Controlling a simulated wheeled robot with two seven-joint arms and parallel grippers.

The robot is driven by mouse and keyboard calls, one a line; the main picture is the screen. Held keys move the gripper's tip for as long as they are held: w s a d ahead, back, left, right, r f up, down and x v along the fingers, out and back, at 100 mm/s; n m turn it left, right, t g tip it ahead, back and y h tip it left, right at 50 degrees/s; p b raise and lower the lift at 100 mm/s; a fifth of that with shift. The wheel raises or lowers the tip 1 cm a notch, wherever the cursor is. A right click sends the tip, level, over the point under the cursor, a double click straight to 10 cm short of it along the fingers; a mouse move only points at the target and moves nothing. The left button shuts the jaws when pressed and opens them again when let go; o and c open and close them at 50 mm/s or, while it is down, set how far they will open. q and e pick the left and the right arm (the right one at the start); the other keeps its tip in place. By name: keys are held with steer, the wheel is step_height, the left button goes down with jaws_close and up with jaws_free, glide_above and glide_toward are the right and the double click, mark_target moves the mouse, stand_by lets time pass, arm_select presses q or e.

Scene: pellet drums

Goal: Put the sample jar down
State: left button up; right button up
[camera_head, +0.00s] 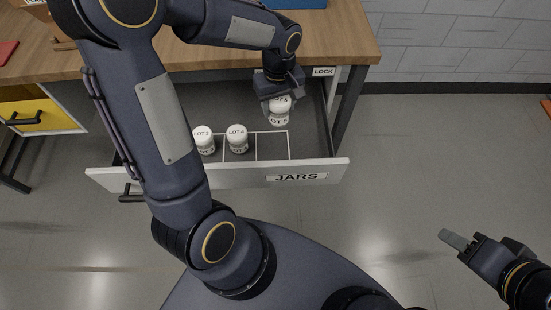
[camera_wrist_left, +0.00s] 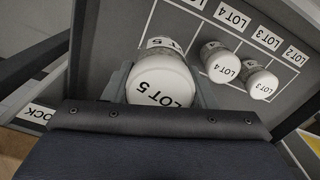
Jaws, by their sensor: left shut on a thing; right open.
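The sample jar (camera_head: 279,111) is white with a white lid marked LOT 5. My left gripper (camera_wrist_left: 162,88) is shut around it, and the jar shows upright between the fingers in the left wrist view (camera_wrist_left: 161,84). It is over the rear right part of the open JARS drawer (camera_head: 232,170). In the head view it appears behind the white-lined compartments. I cannot tell its exact height above the drawer floor. The right-hand compartment (camera_head: 272,146) looks empty. My right gripper (camera_head: 452,240) is open and empty, over the floor at the lower right.
Jars marked LOT 3 (camera_head: 204,138) and LOT 4 (camera_head: 237,137) stand in the drawer to the left. The wooden worktop (camera_head: 345,40) is behind and above the drawer. A yellow drawer (camera_head: 42,113) is at the left.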

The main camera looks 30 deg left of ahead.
mark_target(271, 115)
arm_select(q)
steer(key=f+n+b, duration=0.1)
steer(key=s+a+f+n+b, duration=0.1)
steer(key=n+b, duration=0.1)
steer(key=shift+s+a+f, duration=0.2)
steer(key=shift+f, duration=0.55)
step_height(271, 115, down, 9)
steer(key=shift+f+b, duration=0.1)
steer(key=shift+b, duration=0.7)
steer(key=o, duration=0.6)
steer(key=shift+f, duration=0.1)
steer(key=o, duration=0.4)
arm_select(e)
step_height(271, 115, down, 7)
steer(key=shift+a, duration=0.1)
